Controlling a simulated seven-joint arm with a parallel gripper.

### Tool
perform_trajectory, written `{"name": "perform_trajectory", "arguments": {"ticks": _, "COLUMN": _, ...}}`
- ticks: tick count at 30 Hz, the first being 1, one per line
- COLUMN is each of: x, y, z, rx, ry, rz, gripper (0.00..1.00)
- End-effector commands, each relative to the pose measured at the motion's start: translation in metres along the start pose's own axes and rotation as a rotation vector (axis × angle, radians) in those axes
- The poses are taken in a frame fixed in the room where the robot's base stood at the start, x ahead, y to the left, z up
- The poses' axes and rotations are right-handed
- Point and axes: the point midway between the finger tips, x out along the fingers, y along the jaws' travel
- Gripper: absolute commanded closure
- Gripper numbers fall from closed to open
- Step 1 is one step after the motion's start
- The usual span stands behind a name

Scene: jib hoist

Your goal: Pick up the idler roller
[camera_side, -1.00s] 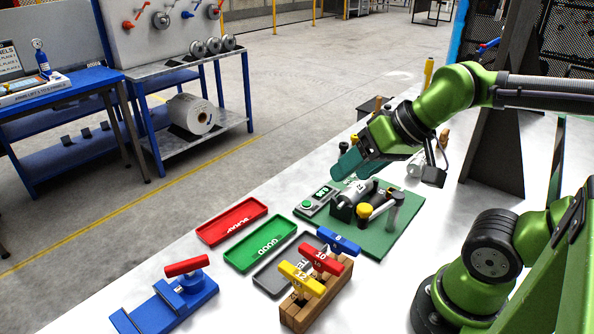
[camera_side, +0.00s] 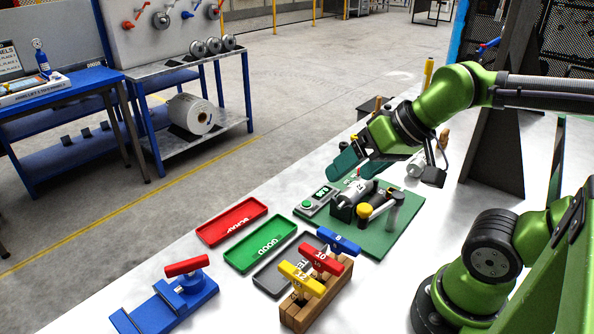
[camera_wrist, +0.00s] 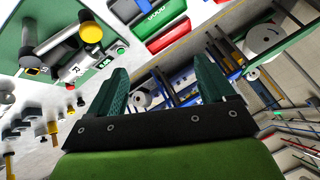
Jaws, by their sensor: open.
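A grey cylindrical roller (camera_side: 355,192), apparently the idler roller, lies in a dark holder on the green base plate (camera_side: 376,242). In the wrist view a grey roller (camera_wrist: 76,66) shows at upper left, outside the jaws. My gripper (camera_side: 355,160) is open and empty, above and behind the roller in the side view, not touching it. Its two teal fingers also show in the wrist view (camera_wrist: 160,78), with nothing between them but distant background.
A yellow knob (camera_side: 365,210) and grey post stand close beside the roller. A display box (camera_side: 317,201) is to its left. Red (camera_side: 231,221) and green (camera_side: 259,244) trays, a wooden block (camera_side: 315,297) with coloured T-handles, and a blue clamp (camera_side: 170,302) stand nearer.

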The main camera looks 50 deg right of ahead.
Motion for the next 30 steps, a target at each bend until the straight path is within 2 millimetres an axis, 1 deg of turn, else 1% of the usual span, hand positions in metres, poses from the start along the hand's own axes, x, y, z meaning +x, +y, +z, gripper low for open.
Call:
{"name": "perform_trajectory", "arguments": {"ticks": 4, "x": 0.014, "y": 0.004, "z": 0.001, "rx": 0.011, "ry": -0.058, "rz": 0.026, "gripper": 0.18}}
{"name": "perform_trajectory", "arguments": {"ticks": 6, "x": 0.024, "y": 0.006, "z": -0.008, "rx": 0.004, "ry": -0.098, "rz": 0.059, "gripper": 0.18}}
{"name": "perform_trajectory", "arguments": {"ticks": 8, "x": 0.034, "y": 0.010, "z": -0.017, "rx": -0.049, "ry": -0.151, "rz": 0.101, "gripper": 0.18}}
{"name": "perform_trajectory", "arguments": {"ticks": 11, "x": 0.052, "y": 0.020, "z": -0.036, "rx": -0.240, "ry": -0.265, "rz": 0.172, "gripper": 0.18}}
{"name": "perform_trajectory", "arguments": {"ticks": 14, "x": 0.071, "y": 0.034, "z": -0.055, "rx": -0.491, "ry": -0.406, "rz": 0.226, "gripper": 0.18}}
{"name": "perform_trajectory", "arguments": {"ticks": 15, "x": 0.078, "y": 0.041, "z": -0.062, "rx": -0.603, "ry": -0.470, "rz": 0.240, "gripper": 0.18}}
{"name": "perform_trajectory", "arguments": {"ticks": 18, "x": 0.095, "y": 0.058, "z": -0.081, "rx": -0.886, "ry": -0.640, "rz": 0.253, "gripper": 0.18}}
{"name": "perform_trajectory", "arguments": {"ticks": 21, "x": 0.108, "y": 0.074, "z": -0.098, "rx": -1.149, "ry": -0.807, "rz": 0.232, "gripper": 0.18}}
{"name": "perform_trajectory", "arguments": {"ticks": 24, "x": 0.116, "y": 0.088, "z": -0.114, "rx": -1.386, "ry": -0.967, "rz": 0.179, "gripper": 0.18}}
{"name": "perform_trajectory", "arguments": {"ticks": 26, "x": 0.116, "y": 0.094, "z": -0.122, "rx": -1.509, "ry": -1.047, "rz": 0.140, "gripper": 0.18}}
{"name": "perform_trajectory", "arguments": {"ticks": 27, "x": 0.115, "y": 0.096, "z": -0.128, "rx": -1.582, "ry": -1.092, "rz": 0.112, "gripper": 0.18}}
{"name": "perform_trajectory", "arguments": {"ticks": 30, "x": 0.106, "y": 0.098, "z": -0.138, "rx": -1.726, "ry": -1.164, "rz": 0.050, "gripper": 0.18}}
